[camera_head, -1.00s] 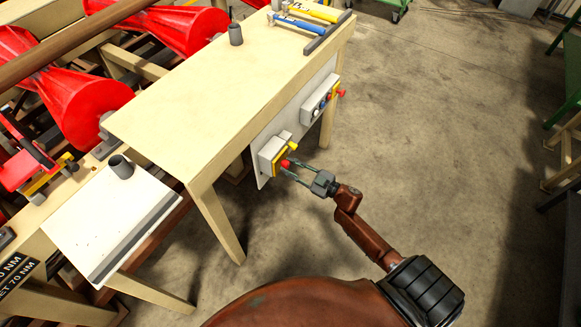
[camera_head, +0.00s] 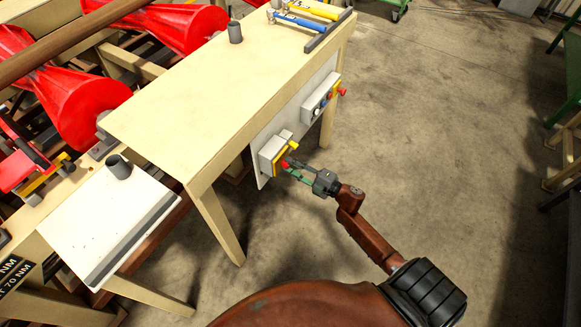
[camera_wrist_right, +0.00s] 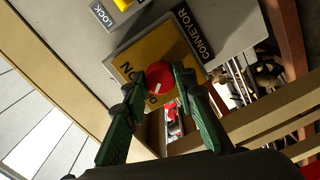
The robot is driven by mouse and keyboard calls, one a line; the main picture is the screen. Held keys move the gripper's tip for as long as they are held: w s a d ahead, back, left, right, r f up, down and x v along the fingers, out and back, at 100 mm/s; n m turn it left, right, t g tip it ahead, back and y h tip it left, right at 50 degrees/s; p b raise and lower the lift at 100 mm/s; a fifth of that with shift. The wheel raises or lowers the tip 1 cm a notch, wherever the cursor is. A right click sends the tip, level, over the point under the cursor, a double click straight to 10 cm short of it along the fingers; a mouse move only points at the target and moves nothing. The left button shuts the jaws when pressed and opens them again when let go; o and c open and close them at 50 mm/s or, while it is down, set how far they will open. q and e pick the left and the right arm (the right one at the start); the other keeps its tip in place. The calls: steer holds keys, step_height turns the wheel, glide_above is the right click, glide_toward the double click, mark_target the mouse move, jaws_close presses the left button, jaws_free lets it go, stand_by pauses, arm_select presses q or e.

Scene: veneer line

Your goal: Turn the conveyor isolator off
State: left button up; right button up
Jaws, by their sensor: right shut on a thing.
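The conveyor isolator is a grey box (camera_head: 267,157) with a yellow face on a pale panel at the bench's side. Its red round knob (camera_wrist_right: 159,75) sits on a yellow plate (camera_wrist_right: 130,62) with "ON" lettering and a partly hidden "O" label, beside a "CONVEYOR" label (camera_wrist_right: 191,35). A short white mark shows on the knob. My right gripper (camera_head: 288,163) is at the knob, its green fingers on either side, shut on it. The fingers hide part of the plate in the right wrist view. My left gripper is not in view.
A second box (camera_head: 318,104) with buttons and a red knob is further along the panel. A yellow part (camera_wrist_right: 123,4) by a "LOCK" label is near the isolator. Hammers (camera_head: 300,20) lie on the bench top (camera_head: 215,90). Open concrete floor is at right.

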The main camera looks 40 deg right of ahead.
steer(key=shift+f+n, duration=0.1)
steer(key=shift+n, duration=0.5)
steer(key=o, duration=1.2)
steer(key=shift+c, duration=0.2)
steer(key=shift+s, duration=0.1)
steer(key=v, duration=1.2)
